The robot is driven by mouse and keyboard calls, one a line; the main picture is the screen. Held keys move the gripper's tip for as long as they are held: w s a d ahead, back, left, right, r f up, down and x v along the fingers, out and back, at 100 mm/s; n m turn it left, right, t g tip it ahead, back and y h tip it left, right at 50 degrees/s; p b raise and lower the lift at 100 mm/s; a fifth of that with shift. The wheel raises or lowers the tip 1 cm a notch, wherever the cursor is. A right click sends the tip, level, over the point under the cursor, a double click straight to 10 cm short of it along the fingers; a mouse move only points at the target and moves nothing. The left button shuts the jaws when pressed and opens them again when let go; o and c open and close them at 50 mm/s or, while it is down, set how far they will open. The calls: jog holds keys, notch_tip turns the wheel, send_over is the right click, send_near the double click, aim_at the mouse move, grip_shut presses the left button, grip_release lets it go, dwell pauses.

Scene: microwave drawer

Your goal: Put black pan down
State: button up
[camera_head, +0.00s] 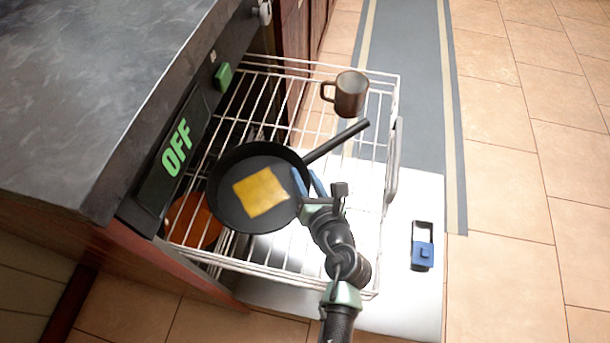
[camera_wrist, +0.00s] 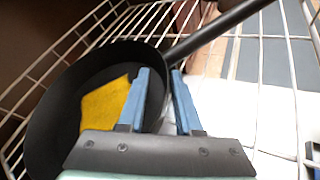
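The black pan (camera_head: 232,207) is over the left part of the wire rack, its handle (camera_head: 337,141) pointing to the upper right. It looks roughly level; whether it rests on the wires is not clear. A flat yellow piece (camera_head: 261,192) lies in it. The wrist view shows the pan (camera_wrist: 62,100) and yellow piece (camera_wrist: 105,106) too. My gripper (camera_head: 304,176) is at the pan's right rim, below the handle. In the wrist view its blue fingers (camera_wrist: 160,72) stand apart with a visible gap, one inside the pan and one outside, straddling the rim.
The pulled-out wire rack (camera_head: 398,84) holds a brown mug (camera_head: 351,94) at its far right and an orange-brown dish (camera_head: 187,222) partly under the pan. A dark counter (camera_head: 90,80) with a green OFF display (camera_head: 177,148) borders the left. A blue-and-black object (camera_head: 422,247) lies right of the rack.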

jog(key=shift+r, duration=0.1)
jog(key=shift+s+r, duration=0.1)
jog(key=shift+s, duration=0.1)
jog(key=p+v, duration=0.3)
jog(key=v, duration=0.8)
jog(key=shift+s+r+p, duration=0.15)
jog(key=shift+s+p, duration=0.1)
jog(key=shift+p, duration=0.05)
jog(key=w+d+r+m+t+h, duration=0.1)
jog(key=w+r+m+t, duration=0.2)
jog(key=r, duration=0.6)
jog(key=w+d+r+m+t, duration=0.1)
jog(key=w+r+m+t, duration=0.15)
jog(key=r, duration=0.65)
jog(key=w+d+r+m+t+h, duration=0.1)
jog(key=w+r+m+t, duration=0.15)
jog(key=r, duration=0.65)
notch_tip(320, 180, up, 21)
jog(key=s+d+m+t+h, duration=0.15)
jog(key=m+t+h, duration=0.5)
jog(key=m, duration=0.85)
jog(key=s+a+r+m+y, duration=0.2)
jog(key=a+r+m, duration=0.3)
jog(key=r, duration=0.2)
jog(key=s+a+r+m+y, duration=0.3)
jog(key=a+r+m, duration=0.2)
jog(key=r+m, duration=0.1)
jog(key=shift+s+a+r+g, duration=0.25)
jog(key=shift+s+r+g, duration=0.1)
jog(key=shift+r, duration=0.1)
